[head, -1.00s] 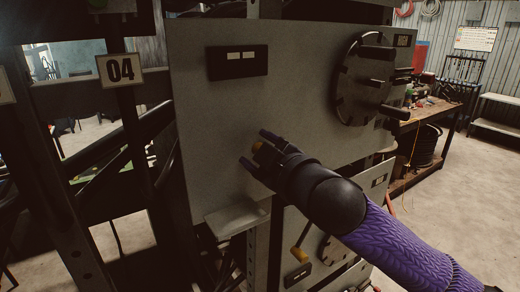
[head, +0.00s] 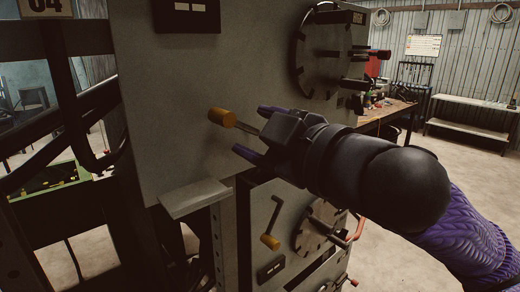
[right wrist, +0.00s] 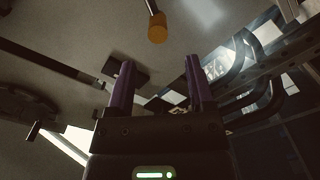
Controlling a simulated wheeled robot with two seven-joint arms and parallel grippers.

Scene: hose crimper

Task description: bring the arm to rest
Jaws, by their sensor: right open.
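My right gripper (head: 254,131) is open in front of the upper grey panel (head: 160,110), at the middle of the head view. A lever with an orange-yellow knob (head: 222,117) sticks out of this panel, just left of my fingertips. In the right wrist view the same knob (right wrist: 157,28) lies beyond the tips of my two purple fingers (right wrist: 160,82), apart from them, with nothing between the fingers. My left gripper is out of view.
A dark round dial (head: 318,62) with handles projects from the panel's right side. Below are a small ledge (head: 195,198) and a lower unit with a yellow-tipped crank (head: 270,241). A workbench (head: 390,110) and open floor lie to the right.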

